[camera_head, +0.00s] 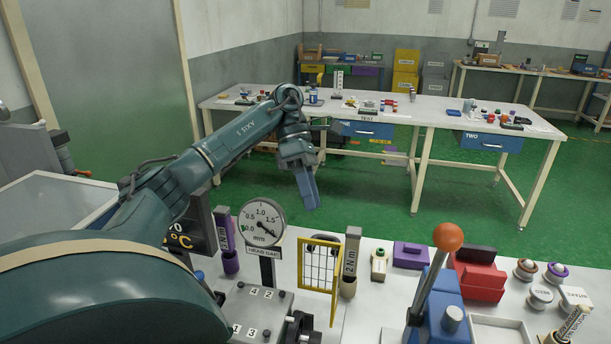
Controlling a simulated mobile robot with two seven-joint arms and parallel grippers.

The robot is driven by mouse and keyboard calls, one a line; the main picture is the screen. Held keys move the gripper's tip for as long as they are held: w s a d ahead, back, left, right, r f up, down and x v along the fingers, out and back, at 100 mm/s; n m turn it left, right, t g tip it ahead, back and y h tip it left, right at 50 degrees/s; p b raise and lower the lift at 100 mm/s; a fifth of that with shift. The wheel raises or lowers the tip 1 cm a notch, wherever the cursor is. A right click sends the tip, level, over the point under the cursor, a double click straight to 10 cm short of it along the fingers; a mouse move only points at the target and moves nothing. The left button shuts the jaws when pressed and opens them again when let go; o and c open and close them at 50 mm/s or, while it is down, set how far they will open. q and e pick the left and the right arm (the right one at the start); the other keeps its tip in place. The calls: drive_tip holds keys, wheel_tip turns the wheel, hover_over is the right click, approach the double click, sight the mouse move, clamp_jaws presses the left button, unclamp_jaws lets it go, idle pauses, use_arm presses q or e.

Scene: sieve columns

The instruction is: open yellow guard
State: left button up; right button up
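The yellow guard (336,284) is a small yellow frame with a dark wire mesh. It stands upright on the white bench between the dial gauge and the grey 2 Nm tool. I cannot tell how far it is swung on its hinge. My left gripper (309,190) hangs above and beyond the bench's far edge in the picture, above the guard and apart from it. Its blue-grey fingers point down and overlap from this angle, so any gap between them is hidden. My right gripper is out of view.
A round dial gauge (262,222) stands left of the guard, behind a numbered metal plate (262,308). The 2 Nm tool (351,262) stands close on its right. An orange-knobbed lever (448,238) rises further right. Purple and red blocks lie behind it.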

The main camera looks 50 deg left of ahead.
use_arm(q)
drive_tip(key=shift+p+v, duration=1.4)
drive_tip(key=shift+v, duration=1.3)
drive_tip(key=shift+w+d, duration=0.1)
